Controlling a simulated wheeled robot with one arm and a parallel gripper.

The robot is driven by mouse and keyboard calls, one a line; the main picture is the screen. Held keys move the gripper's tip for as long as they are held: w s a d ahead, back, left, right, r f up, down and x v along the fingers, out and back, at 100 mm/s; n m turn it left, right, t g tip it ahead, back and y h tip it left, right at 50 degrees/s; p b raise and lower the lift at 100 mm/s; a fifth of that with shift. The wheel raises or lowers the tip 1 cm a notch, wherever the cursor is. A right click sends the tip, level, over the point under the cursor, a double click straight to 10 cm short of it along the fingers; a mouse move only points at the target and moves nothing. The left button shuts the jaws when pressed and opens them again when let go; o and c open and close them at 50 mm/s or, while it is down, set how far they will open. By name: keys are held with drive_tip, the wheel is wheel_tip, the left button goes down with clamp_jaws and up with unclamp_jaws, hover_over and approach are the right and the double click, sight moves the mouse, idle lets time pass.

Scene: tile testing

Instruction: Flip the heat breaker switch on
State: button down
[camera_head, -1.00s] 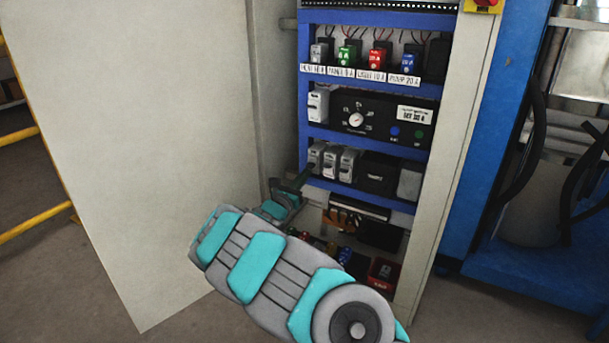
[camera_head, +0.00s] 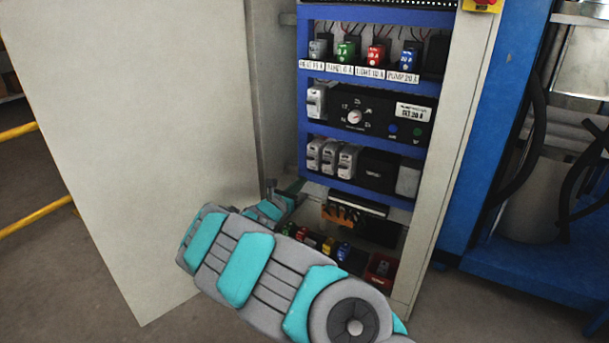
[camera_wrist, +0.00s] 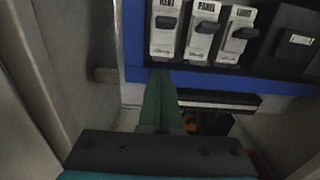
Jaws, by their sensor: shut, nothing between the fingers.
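The heat breaker (camera_wrist: 164,42) is the leftmost of three white breakers on a blue rack shelf, under a HEAT label in the wrist view. Its dark lever (camera_wrist: 166,22) sits near the top of its body. In the head view the same heat breaker (camera_head: 314,152) is at the left end of the row. My gripper (camera_wrist: 162,73) is shut and empty, its green fingers together just below the heat breaker. In the head view my gripper (camera_head: 297,187) is below the shelf. I cannot tell if the tips touch anything.
The panel breaker (camera_wrist: 203,42) and light breaker (camera_wrist: 236,45) stand close on the right. The open cabinet door (camera_head: 140,130) is left of my arm. Below are a bin area with coloured fuses (camera_head: 328,246) and a red box (camera_head: 380,270).

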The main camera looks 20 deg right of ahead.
drive_tip(key=r+v, duration=0.2)
drive_tip(key=v, duration=0.7)
drive_tip(key=shift+s+a, duration=0.25)
drive_tip(key=shift+a, duration=0.05)
